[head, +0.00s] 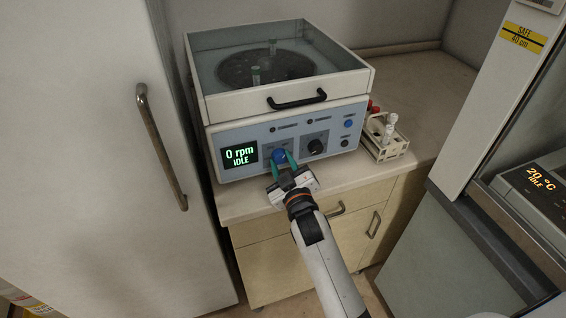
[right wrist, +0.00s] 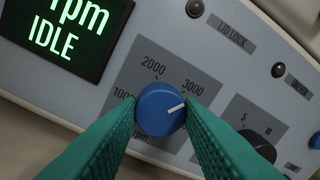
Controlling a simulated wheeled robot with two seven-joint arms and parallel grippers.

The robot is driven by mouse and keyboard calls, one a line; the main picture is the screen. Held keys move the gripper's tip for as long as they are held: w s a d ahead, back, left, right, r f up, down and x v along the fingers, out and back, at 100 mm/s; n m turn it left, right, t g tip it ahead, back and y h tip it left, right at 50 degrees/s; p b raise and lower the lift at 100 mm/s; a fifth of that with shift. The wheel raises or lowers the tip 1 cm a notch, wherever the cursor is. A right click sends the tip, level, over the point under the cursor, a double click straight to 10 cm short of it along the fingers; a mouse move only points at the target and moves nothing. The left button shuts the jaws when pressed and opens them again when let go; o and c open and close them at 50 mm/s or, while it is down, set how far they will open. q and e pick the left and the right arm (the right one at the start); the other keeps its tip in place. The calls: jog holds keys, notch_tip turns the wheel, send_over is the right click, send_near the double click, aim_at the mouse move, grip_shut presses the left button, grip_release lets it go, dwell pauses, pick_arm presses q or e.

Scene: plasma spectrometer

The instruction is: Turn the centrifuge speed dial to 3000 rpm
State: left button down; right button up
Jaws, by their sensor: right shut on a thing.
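The centrifuge (head: 290,112) stands on the counter, its front panel facing me. Its display (head: 240,156) reads "0 rpm IDLE", and part of it shows in the right wrist view (right wrist: 62,30). The blue speed dial (head: 279,156) sits right of the display. In the right wrist view the dial (right wrist: 156,112) has labels 2000 and 3000 above it; its white mark points right and slightly up, a little below the 3000 label. My right gripper (head: 283,160) is shut on the dial, its green fingers on either side (right wrist: 160,108). My left gripper is not in view.
A black knob (head: 316,146) is just right of the blue dial. A blue button (head: 348,124) is farther right. The clear lid with a black handle (head: 297,100) is above. A tube rack (head: 386,138) stands right of the centrifuge. A tall white cabinet (head: 90,150) is at left.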

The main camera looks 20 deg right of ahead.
jog(key=shift+f, duration=0.1)
dwell(0.3)
jog(key=o, duration=1)
jog(key=s+b, duration=0.2)
jog(key=s, duration=1)
jog(key=shift+f, duration=0.2)
